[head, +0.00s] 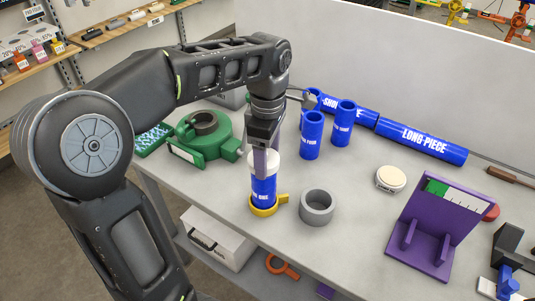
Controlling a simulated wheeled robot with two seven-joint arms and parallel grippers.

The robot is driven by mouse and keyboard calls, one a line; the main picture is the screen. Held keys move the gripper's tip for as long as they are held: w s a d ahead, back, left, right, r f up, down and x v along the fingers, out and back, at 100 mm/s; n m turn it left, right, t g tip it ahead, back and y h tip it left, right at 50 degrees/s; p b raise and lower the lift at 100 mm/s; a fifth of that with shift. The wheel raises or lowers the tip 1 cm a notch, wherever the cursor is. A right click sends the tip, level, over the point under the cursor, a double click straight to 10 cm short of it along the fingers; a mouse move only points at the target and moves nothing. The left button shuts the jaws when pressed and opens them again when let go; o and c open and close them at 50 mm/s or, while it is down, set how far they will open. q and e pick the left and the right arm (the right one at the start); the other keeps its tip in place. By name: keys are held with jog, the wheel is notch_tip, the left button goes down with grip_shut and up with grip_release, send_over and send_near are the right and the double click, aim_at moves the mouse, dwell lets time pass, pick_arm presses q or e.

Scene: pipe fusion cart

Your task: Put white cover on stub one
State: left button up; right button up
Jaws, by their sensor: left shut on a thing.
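The white cover (272,165) sits at the top end of the blue stub one (264,190), in line with it. I cannot tell how far down over the stub it reaches. Stub one stands upright in a yellow ring clamp (264,211) with a small side handle, near the front of the table. My left gripper (260,172) points straight down and is shut on the white cover; one finger hides part of the cover. My right gripper is not in view.
A grey ring (317,208) stands close to the right of the clamp. Blue stubs (312,137) and a long blue pipe (422,140) are behind. A green fixture (207,138) is left. A round cream disc (391,178) and purple stand (422,235) are right.

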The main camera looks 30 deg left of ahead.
pick_arm(q)
jog(key=shift+f+b, duration=1.3)
jog(key=shift+f, duration=0.4)
jog(key=o, duration=1.4)
jog(key=shift+r, duration=0.3)
notch_tip(320, 180, up, 3)
jog(key=shift+f, duration=0.2)
notch_tip(320, 180, up, 5)
jog(key=p, duration=0.3)
jog(key=shift+p, duration=0.35)
jog(key=shift+f, duration=0.1)
